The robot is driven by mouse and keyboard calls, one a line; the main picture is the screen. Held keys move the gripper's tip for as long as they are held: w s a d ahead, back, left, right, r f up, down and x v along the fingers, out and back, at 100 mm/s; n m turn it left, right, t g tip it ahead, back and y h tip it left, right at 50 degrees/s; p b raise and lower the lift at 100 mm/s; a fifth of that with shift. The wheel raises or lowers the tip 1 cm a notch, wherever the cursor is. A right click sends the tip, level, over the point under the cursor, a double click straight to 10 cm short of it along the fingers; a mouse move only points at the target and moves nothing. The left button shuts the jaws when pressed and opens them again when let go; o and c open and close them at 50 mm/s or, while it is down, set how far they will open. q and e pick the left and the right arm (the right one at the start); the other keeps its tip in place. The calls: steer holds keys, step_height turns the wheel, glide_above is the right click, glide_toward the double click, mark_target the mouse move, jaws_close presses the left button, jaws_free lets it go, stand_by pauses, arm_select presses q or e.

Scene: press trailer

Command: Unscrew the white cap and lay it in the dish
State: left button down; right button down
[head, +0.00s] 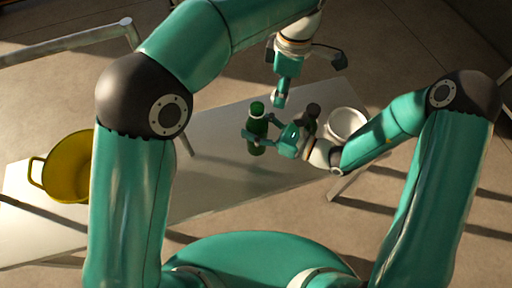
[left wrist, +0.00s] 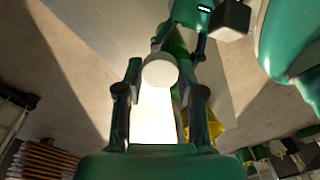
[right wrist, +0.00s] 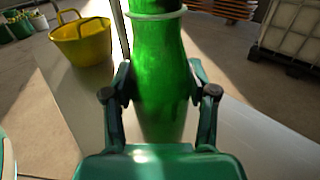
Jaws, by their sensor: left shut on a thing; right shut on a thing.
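A green bottle (head: 257,128) stands upright on the grey table and fills the middle of the right wrist view (right wrist: 160,70). My right gripper (head: 256,141) is shut around its body. The white cap (left wrist: 160,70) is between the fingertips of my left gripper (left wrist: 160,78), which is shut on it. In the head view the left gripper (head: 277,100) is above and to the right of the bottle top; the cap appears apart from the bottle. Part of the bottle shows behind the cap. The white dish (head: 347,122) is right of the bottle, partly behind my right arm.
A dark bottle or jar (head: 313,111) stands between the green bottle and the dish, near my right gripper. The table (head: 215,165) is clear between the pot and the green bottle.

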step_height(320, 180, down, 8)
steer(key=b, duration=0.5)
steer(key=shift+r, duration=0.2)
steer(key=shift+c, duration=1.6)
jaws_free()
